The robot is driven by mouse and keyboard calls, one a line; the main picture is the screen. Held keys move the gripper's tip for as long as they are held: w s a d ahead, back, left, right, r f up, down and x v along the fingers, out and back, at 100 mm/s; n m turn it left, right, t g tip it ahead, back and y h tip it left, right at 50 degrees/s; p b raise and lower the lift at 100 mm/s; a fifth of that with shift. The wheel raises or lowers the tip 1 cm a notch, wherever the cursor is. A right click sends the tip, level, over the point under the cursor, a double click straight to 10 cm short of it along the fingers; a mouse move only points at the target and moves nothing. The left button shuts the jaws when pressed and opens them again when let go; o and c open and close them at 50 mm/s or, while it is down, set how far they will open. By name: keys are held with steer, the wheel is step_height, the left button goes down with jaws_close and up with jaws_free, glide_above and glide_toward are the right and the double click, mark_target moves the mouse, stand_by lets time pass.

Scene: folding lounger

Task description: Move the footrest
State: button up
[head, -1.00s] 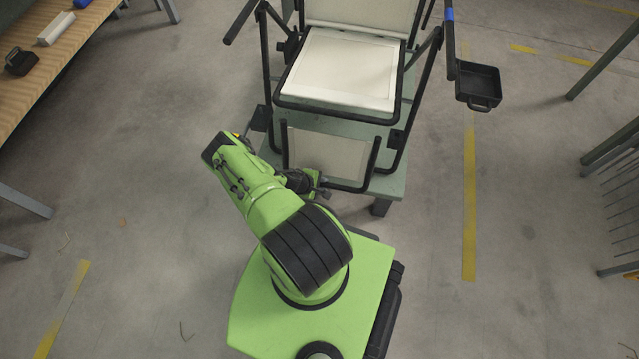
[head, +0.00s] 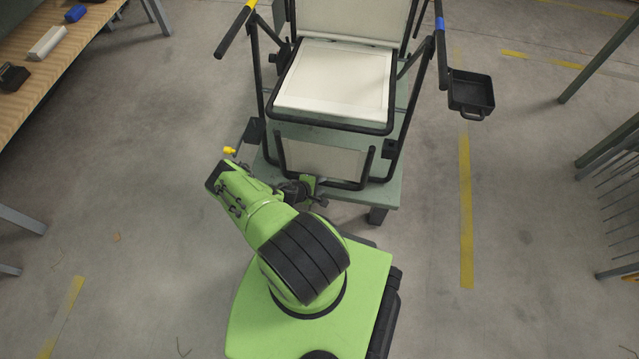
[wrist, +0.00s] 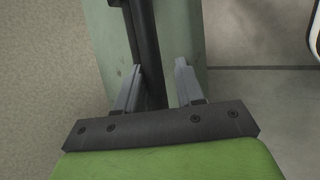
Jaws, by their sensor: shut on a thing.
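The footrest (head: 320,160) is a pale panel in a black tube frame, hanging below the front of the lounger's seat (head: 335,80) and sloping steeply down. In the wrist view, a black bar of its frame (wrist: 146,50) runs between the grey fingers of my gripper (wrist: 158,78), nearer the left finger. My gripper is shut on this bar.
The lounger stands on a green platform (head: 388,190) with dark feet. A black tray (head: 471,93) sticks out at the right. A yellow-tipped armrest (head: 236,28) and a yellow knob (head: 230,151) are at the left. A wooden bench is at upper left.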

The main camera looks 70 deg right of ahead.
steer(key=o, duration=0.3)
steer(key=shift+s+a+f, duration=0.1)
steer(key=shift+a+f, duration=0.1)
steer(key=shift+f, duration=0.1)
steer(key=shift+o, duration=0.2)
steer(key=shift+a+r, duration=0.1)
steer(key=shift+r, duration=0.3)
steer(key=p+v, duration=0.6)
steer(key=v, duration=0.9)
